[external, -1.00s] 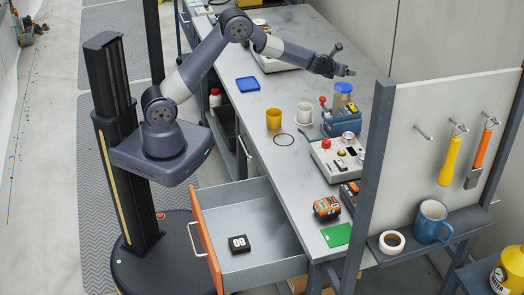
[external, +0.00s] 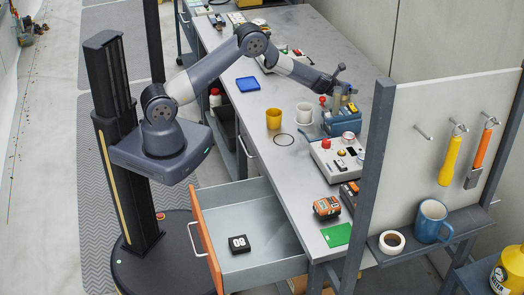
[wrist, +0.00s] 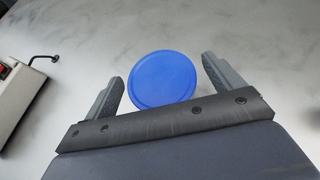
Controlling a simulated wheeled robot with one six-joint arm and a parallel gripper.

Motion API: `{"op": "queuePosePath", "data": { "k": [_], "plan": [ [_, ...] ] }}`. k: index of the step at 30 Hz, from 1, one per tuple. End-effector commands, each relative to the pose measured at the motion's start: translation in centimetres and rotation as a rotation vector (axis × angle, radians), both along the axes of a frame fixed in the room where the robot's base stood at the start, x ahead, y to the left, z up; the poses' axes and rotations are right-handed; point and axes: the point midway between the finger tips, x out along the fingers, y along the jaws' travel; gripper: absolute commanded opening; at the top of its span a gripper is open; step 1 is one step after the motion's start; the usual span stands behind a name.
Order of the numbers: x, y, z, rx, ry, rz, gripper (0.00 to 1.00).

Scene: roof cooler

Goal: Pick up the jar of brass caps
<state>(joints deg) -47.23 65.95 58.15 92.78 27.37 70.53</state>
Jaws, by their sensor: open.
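The jar's round blue lid (wrist: 162,80) shows from above in the wrist view, between the two fingers of my gripper (wrist: 162,69). The fingers are spread wide, one on each side of the lid, with a gap at both sides. In the external view my gripper (external: 345,93) points down over the back right of the bench and hides most of the jar. The jar's contents cannot be made out.
A grey control box (external: 337,157) lies nearer. A drawer (external: 250,215) is open below the bench.

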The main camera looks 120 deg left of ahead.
Motion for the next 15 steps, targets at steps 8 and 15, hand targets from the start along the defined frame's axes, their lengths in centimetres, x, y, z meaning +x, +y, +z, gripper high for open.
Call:
{"op": "queuePosePath", "data": {
  "k": [8, 15],
  "plan": [
    [0.17, 0.86, -0.48, 0.0, -0.001, 0.0, 0.88],
    [0.16, 0.83, -0.47, 0.0, -0.001, 0.0, 0.79]
  ]
}}
